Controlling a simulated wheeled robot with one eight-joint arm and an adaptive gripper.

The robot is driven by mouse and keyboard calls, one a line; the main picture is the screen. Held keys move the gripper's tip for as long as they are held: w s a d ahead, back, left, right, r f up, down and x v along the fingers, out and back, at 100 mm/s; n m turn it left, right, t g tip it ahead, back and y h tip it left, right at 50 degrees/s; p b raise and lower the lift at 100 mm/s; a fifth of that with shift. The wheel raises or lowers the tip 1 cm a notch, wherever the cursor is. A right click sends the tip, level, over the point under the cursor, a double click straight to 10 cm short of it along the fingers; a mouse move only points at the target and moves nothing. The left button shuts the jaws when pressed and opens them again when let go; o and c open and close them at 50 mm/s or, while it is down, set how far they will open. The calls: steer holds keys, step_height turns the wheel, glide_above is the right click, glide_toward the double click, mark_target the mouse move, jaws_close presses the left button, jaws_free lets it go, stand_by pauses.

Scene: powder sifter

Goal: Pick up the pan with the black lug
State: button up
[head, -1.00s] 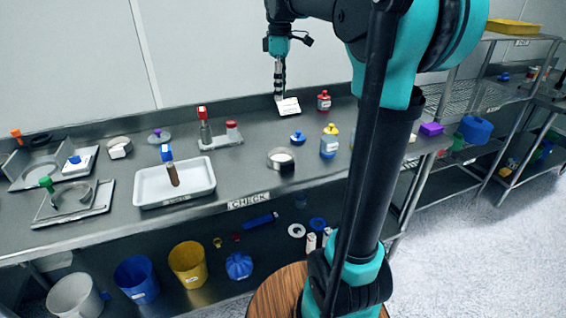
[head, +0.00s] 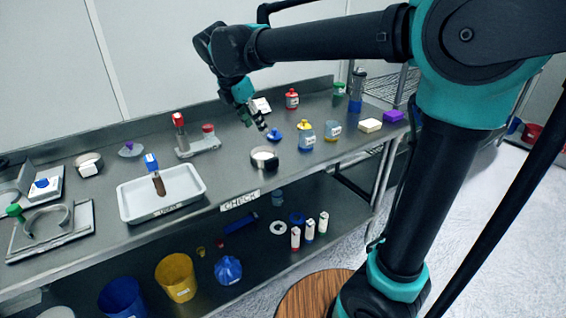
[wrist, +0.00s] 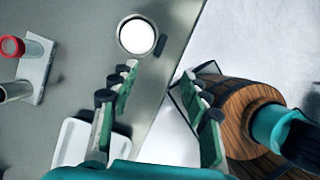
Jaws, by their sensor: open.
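The pan with the black lug (head: 264,154) is a shallow round metal dish with a pale inside, on the steel table near its front edge, above the CHECK label. Its black lug (head: 272,165) faces the front right. In the wrist view the pan (wrist: 137,36) lies ahead of the fingers, with the dark lug (wrist: 160,45) at its right. My gripper (head: 259,119) is above the table, just behind the pan in the picture and apart from it. In the wrist view its fingers (wrist: 160,75) are spread wide with nothing between them.
A similar pan (head: 88,163) with a pale lug stands at the left. A white tray (head: 131,207) is left of the near pan. A blue-lidded item (head: 275,134) and a yellow-capped bottle (head: 306,136) stand close by. The table edge is near the pan.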

mark_target(272, 159)
steer(key=x, duration=1.7)
steer(key=shift+w+d+f, duration=0.15)
steer(key=shift+d, duration=0.1)
jaws_close()
